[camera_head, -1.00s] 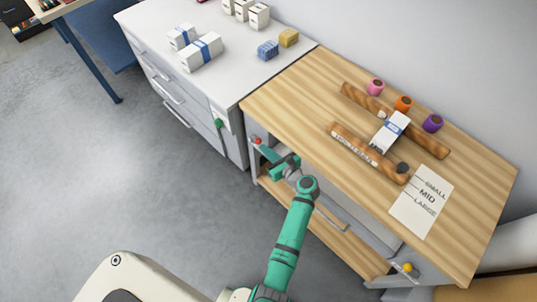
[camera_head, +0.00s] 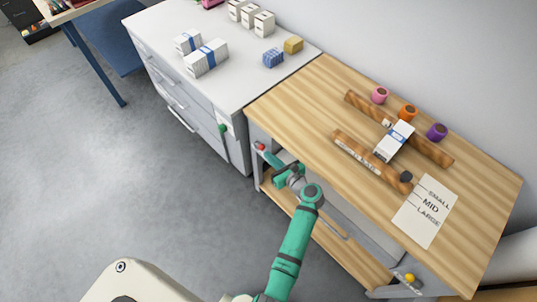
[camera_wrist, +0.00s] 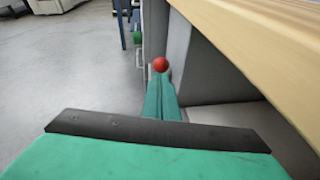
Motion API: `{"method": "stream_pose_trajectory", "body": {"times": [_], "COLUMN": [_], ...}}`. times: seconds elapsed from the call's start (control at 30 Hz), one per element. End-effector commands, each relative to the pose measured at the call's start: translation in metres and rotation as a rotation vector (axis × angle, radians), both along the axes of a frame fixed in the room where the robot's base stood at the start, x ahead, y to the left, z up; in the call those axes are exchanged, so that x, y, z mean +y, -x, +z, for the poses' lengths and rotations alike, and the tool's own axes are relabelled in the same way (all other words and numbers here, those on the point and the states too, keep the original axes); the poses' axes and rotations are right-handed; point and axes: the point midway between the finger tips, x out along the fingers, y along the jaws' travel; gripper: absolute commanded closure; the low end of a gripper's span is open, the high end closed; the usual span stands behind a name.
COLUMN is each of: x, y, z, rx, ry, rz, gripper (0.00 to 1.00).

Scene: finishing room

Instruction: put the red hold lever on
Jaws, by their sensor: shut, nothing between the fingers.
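The red hold lever shows as a small red ball knob (camera_head: 261,146) at the left front corner of the wooden bench, just under its top. In the wrist view the red knob (camera_wrist: 160,65) sits right at the tips of my fingers. My gripper (camera_head: 266,154) is teal and reaches in along the bench front, close to the knob. In the wrist view my gripper (camera_wrist: 161,80) has its fingers together with nothing between them. Whether the fingertips touch the knob, I cannot tell. The lever's shaft and mount are hidden behind my fingers.
The wooden bench top (camera_head: 300,100) overhangs close beside my gripper. A yellow knob (camera_head: 409,278) sits at the bench's right front corner. A grey drawer cabinet (camera_head: 165,60) with a green knob (camera_head: 222,128) stands to the left. The floor in front is clear.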

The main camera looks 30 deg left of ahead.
Motion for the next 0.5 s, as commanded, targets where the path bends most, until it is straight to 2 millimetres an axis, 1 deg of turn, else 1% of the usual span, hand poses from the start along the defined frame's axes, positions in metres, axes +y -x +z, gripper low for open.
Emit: {"method": "stream_pose_trajectory", "body": {"times": [0.03, 0.13, 0.23, 0.5], "x": [-0.007, -0.022, -0.04, -0.085], "y": [0.003, 0.01, 0.018, 0.037], "z": [-0.004, -0.011, 0.0, 0.018], "rx": [0.002, 0.001, -0.003, -0.002], "ry": [0.001, -0.001, 0.0, 0.0], "rz": [-0.002, 0.001, 0.002, -0.001], "gripper": [1.0, 1.0, 1.0, 1.0]}}
